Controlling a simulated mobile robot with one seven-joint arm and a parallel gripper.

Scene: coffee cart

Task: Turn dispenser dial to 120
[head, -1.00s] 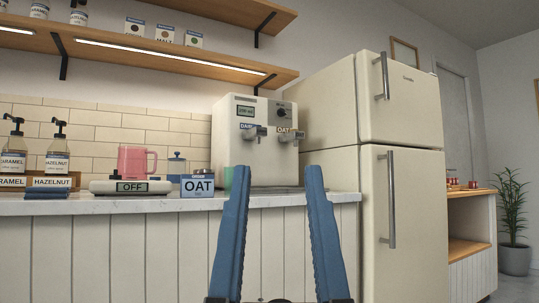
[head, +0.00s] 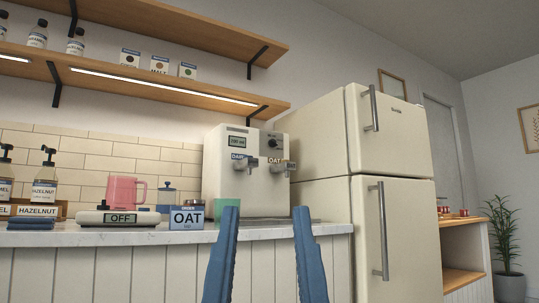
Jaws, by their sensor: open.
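The cream dispenser (head: 227,189) stands on the counter left of the fridge. Its dark round dial (head: 272,142) is on the upper right of its front, and a small display (head: 237,139) is at the upper left, its digits too small to read surely. Below are two taps, one labelled DAIRY (head: 247,162) and one labelled OAT (head: 280,166). My gripper (head: 266,211) is open and empty, its two blue fingers in front of the counter, below and apart from the dial.
A green cup (head: 224,205) stands by the dispenser's base. An OAT order card (head: 187,216), a scale reading OFF (head: 122,217) with a pink pitcher (head: 121,191), and syrup bottles (head: 44,182) stand to the left. The fridge (head: 395,165) bounds the right. Shelves (head: 150,72) hang above.

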